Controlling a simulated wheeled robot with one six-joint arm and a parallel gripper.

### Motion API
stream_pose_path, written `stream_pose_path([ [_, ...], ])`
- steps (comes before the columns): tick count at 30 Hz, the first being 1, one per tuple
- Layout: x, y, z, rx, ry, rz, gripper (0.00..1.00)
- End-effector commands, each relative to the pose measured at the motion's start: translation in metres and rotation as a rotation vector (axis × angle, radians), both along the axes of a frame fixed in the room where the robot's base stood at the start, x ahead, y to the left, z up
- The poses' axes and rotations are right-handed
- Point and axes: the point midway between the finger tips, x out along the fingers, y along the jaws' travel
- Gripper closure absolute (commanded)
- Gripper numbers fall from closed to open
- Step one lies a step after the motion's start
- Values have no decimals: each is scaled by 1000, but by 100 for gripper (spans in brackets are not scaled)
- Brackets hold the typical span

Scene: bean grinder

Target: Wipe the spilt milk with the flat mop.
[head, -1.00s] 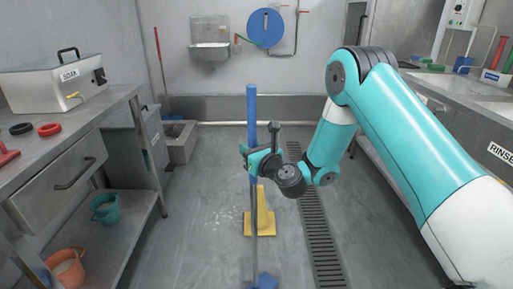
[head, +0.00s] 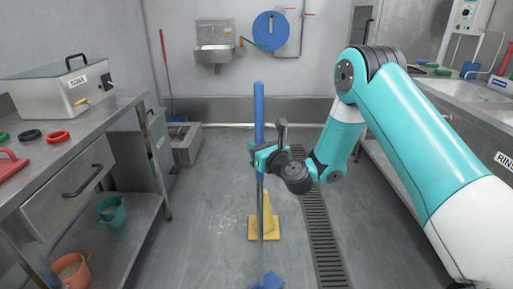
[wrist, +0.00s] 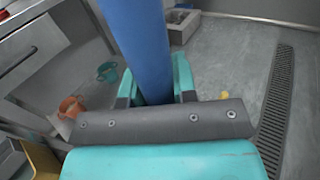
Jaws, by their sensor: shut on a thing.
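The flat mop has a blue upper handle (head: 259,105), a thin grey pole and a blue head (head: 268,281) low at the picture's bottom edge. My gripper (head: 262,158) is shut on the mop's handle, which stands nearly upright. In the wrist view the blue handle (wrist: 138,40) runs between the two teal fingers (wrist: 156,88). The spilt milk (head: 229,221) seems to be faint whitish specks on the grey floor, left of the yellow floor sign. Whether the mop head touches the floor is unclear; its lower part is cut off.
The yellow floor sign (head: 265,228) stands behind the mop pole. A drain grate (head: 322,238) runs along the floor to the right. A steel bench (head: 120,110) with green and orange buckets (head: 111,211) (head: 72,270) on its lower shelf is at left. Sinks line the right.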

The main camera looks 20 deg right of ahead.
Motion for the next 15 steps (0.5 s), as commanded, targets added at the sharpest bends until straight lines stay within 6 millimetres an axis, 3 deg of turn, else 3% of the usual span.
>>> stream_pose_path([
  [1,0,1,10,1,0,1,100],
  [15,0,-8,50,-1,0,-11,100],
])
